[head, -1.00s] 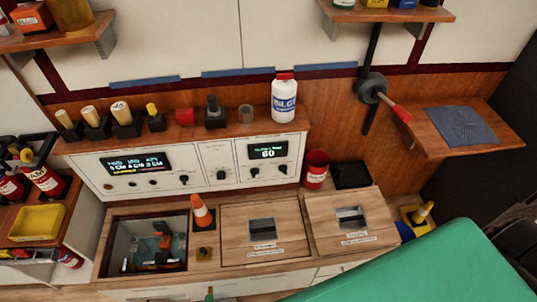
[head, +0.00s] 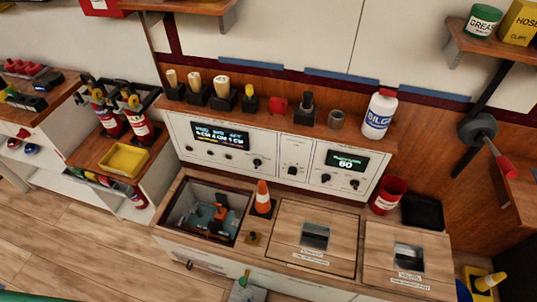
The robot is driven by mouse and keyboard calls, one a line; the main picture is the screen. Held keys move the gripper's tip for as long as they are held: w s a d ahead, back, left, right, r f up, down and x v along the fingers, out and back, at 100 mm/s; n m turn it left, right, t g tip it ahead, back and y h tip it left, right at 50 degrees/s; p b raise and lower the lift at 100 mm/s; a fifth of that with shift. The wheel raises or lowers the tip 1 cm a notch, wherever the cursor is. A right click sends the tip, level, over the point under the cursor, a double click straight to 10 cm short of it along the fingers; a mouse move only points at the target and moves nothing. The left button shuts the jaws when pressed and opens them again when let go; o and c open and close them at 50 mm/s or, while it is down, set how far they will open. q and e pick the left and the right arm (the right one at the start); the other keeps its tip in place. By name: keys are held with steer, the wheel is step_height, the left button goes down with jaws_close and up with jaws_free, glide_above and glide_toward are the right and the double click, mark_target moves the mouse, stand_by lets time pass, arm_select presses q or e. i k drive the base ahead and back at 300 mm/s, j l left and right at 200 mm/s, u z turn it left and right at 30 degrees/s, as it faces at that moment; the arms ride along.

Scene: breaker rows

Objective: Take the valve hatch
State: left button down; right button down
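Two wooden hatch covers are set in the low counter below the control panel. The left cover (head: 290,240) and the right cover (head: 385,268) each have a recessed grip and a white label. The labels are too small to read, so I cannot tell which is the valve hatch. Left of them is an open compartment (head: 178,229) with orange and dark parts inside. Neither of my grippers shows in the head view.
A red cup (head: 388,195) and black tray (head: 423,211) sit behind the covers. A white bottle (head: 379,114) stands on the panel top. Open wooden floor (head: 75,235) lies at left.

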mark_target(413, 261)
steer(key=z, duration=1.6)
